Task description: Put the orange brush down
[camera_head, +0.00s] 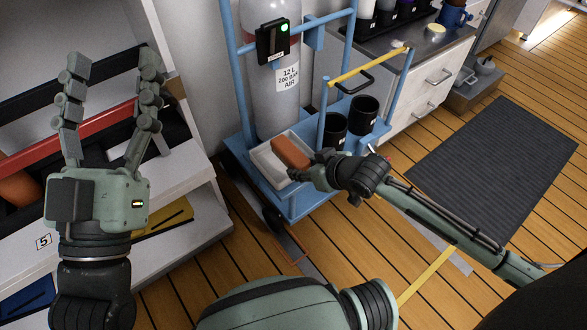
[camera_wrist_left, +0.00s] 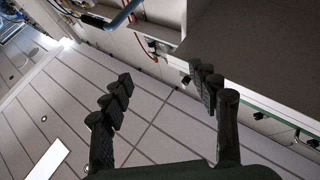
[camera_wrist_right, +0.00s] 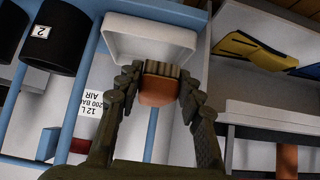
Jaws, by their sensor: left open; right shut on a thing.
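The orange brush (camera_head: 290,152) is at the white tray (camera_head: 268,160) on the blue cart in the head view. My right gripper (camera_head: 318,165) is shut on it, coming in from the right. In the right wrist view the brush (camera_wrist_right: 158,88) sits between the fingers of the right gripper (camera_wrist_right: 158,72), its bristle end toward the white tray (camera_wrist_right: 150,38). I cannot tell whether the brush touches the tray floor. My left gripper (camera_head: 108,110) is open and empty, raised in front of the shelf at the left; its spread fingers also show in the left wrist view (camera_wrist_left: 165,95).
The blue cart (camera_head: 285,200) carries a grey gas cylinder (camera_head: 277,110) and two black cups (camera_head: 364,113) beside the tray. A white shelf (camera_head: 180,175) with yellow and blue items stands at the left. A dark mat (camera_head: 490,150) lies on the wooden floor at the right.

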